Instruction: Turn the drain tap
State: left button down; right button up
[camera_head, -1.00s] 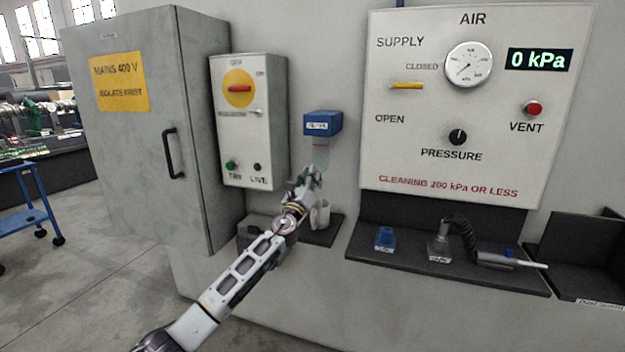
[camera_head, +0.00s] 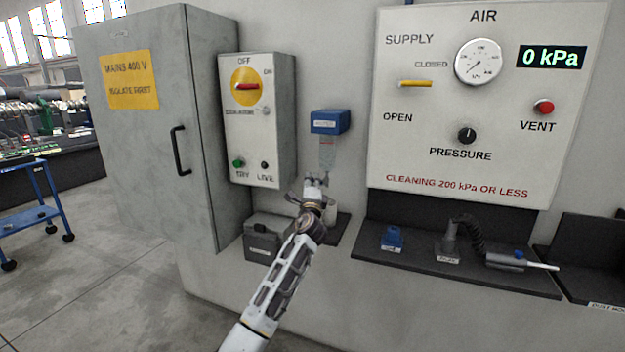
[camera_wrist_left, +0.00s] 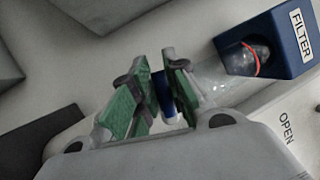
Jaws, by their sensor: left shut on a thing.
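The filter is a blue block (camera_head: 330,121) on the wall with a clear bowl (camera_head: 328,155) hanging under it. In the wrist view the block (camera_wrist_left: 290,42) reads FILTER, and the clear bowl (camera_wrist_left: 213,80) has a red line near its top. The small blue drain tap (camera_wrist_left: 163,92) is at the bowl's lower end, with a whitish part beside it. My left gripper (camera_head: 316,184) is just below the bowl; in the wrist view its green-padded fingers (camera_wrist_left: 158,88) are shut on the tap from both sides. In the head view the gripper hides the tap. My right gripper is in neither view.
A white cup (camera_head: 330,211) stands on the dark shelf under the filter, partly behind my gripper. A grey box (camera_head: 264,236) is left of it. The isolator box (camera_head: 253,150) and cabinet are left; the air panel (camera_head: 470,100) is right, reading 0 kPa.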

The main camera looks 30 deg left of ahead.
pick_arm(q)
jog(key=n, duration=0.1)
jog(key=f+n+g, duration=0.1)
jog(key=n, duration=0.1)
jog(key=shift+p, duration=0.3)
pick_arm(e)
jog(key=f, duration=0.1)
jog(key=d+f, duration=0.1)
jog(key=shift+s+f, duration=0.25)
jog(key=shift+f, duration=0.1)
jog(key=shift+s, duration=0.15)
pick_arm(q)
jog(key=c, duration=1.4)
grip_release()
jog(key=shift+a, duration=0.1)
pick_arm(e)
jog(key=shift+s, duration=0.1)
pick_arm(q)
jog(key=shift+v, duration=6)
